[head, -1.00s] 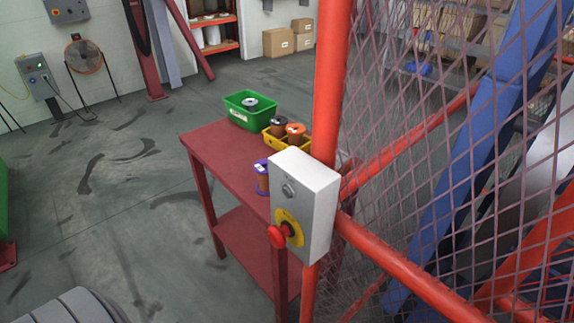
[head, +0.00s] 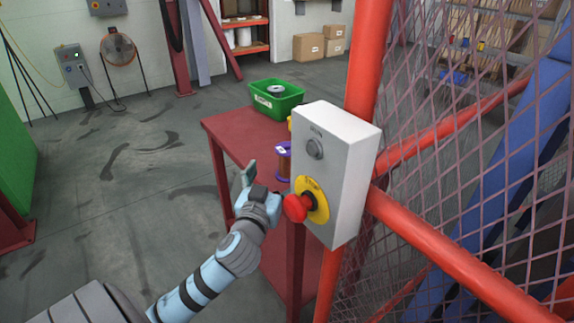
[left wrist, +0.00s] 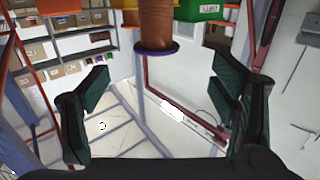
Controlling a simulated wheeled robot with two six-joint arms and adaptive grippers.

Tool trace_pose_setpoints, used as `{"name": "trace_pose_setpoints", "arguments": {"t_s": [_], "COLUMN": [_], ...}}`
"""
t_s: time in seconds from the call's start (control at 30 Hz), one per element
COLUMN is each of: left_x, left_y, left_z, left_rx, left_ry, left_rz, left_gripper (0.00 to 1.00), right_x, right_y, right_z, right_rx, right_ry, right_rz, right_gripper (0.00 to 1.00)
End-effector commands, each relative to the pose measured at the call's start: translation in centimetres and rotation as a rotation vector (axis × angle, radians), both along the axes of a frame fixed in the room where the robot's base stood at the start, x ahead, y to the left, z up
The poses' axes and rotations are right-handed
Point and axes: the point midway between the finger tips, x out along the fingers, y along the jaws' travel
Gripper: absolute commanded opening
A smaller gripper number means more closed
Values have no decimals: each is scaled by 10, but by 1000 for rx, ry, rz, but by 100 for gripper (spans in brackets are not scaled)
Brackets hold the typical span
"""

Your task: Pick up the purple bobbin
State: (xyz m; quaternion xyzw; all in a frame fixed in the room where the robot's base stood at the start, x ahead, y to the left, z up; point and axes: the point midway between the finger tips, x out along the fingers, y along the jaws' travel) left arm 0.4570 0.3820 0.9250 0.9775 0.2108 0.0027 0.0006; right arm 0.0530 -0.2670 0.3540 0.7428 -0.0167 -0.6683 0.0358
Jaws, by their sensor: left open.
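The purple bobbin (head: 283,163), with purple flanges and copper-brown winding, stands upright on the red table (head: 236,136). The control box partly covers its right side. In the left wrist view the bobbin (left wrist: 157,30) is at top centre, with a purple flange at its near end. My left gripper (head: 262,183) is just left of and nearer than the bobbin in the head view. In the left wrist view this gripper (left wrist: 160,95) has its fingers spread wide and nothing between them; the bobbin is beyond the fingertips. My right gripper is not in view.
A grey control box (head: 335,170) with a red stop knob (head: 296,208) is close to the gripper's right, on an orange post (head: 369,50). A mesh fence stands right of it. A green bin (head: 276,99) sits on the table's far end. Floor to the left is open.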

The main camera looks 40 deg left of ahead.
Motion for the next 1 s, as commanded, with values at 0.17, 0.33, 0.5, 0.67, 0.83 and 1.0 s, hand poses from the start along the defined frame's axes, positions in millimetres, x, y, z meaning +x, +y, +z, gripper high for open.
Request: {"name": "trace_pose_setpoints", "arguments": {"t_s": [0.17, 0.33, 0.5, 0.67, 0.83, 1.0], "left_x": [34, 58, 85, 88, 87, 87], "left_y": [15, 23, 33, 35, 34, 34], "left_z": [-1, 3, 4, 5, 4, 4], "left_rx": [0, -2, -1, 0, 0, 0], "left_ry": [1, -1, 4, 4, 5, 5], "left_rz": [1, 1, 0, -1, -1, -1], "left_gripper": [79, 79, 79, 79, 63, 36], "right_x": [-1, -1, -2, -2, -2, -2], "right_y": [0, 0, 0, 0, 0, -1], "right_z": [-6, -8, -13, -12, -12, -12], "right_rx": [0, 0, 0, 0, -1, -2], "right_ry": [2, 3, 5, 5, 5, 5], "right_rz": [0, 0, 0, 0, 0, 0], "right_gripper": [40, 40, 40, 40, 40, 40]}}
